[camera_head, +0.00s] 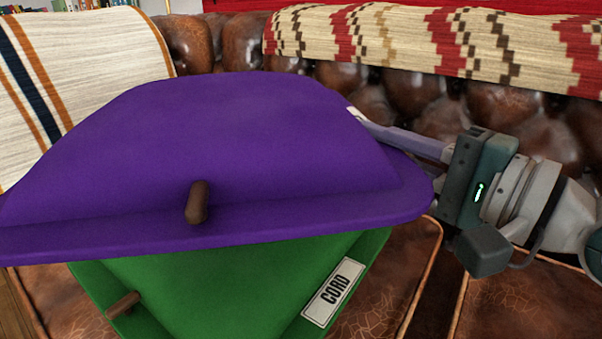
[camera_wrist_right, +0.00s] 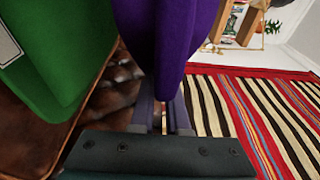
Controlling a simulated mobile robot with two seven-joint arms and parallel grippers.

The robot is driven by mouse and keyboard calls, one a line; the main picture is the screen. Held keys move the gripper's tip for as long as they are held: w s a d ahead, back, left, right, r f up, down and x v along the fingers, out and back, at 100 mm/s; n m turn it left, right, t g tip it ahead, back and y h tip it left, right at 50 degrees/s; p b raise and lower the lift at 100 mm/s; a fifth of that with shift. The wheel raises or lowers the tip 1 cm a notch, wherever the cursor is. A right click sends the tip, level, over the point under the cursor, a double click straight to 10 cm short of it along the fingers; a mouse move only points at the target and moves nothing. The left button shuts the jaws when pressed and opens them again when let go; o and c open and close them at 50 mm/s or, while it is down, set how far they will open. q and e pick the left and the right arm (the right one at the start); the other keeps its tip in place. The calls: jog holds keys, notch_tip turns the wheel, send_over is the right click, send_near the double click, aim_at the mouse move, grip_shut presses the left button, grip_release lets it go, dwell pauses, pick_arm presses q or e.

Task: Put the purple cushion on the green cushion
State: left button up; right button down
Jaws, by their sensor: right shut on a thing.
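The purple cushion (camera_head: 230,150) is large, with a brown toggle on its front side, and fills the middle of the head view. My right gripper (camera_head: 365,122) comes in from the right and is shut on the purple cushion's right edge; the wrist view shows the purple cushion (camera_wrist_right: 165,40) between its fingers. The green cushion (camera_head: 230,280) lies on the brown leather sofa, below the purple one, with a white "CORD" label and a brown toggle. The purple cushion hides much of it. I cannot tell whether the two touch. My left gripper is not in view.
The brown leather sofa (camera_head: 400,275) has a tufted back with a red and cream patterned blanket (camera_head: 430,40) over it. A striped cream cloth (camera_head: 90,60) is at the left. A striped rug (camera_wrist_right: 250,115) lies on the floor in the wrist view.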

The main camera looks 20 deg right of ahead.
notch_tip(320, 180, down, 4)
jog(key=b, duration=0.2)
jog(key=shift+f+b, duration=0.1)
jog(key=shift+b, duration=0.3)
jog(key=c, duration=1.4)
grip_release()
jog(key=shift+f, duration=0.3)
jog(key=o, duration=0.5)
jog(key=shift+r, duration=0.1)
jog(key=p+v, duration=0.4)
jog(key=v, duration=0.8)
jog(key=shift+r, duration=0.1)
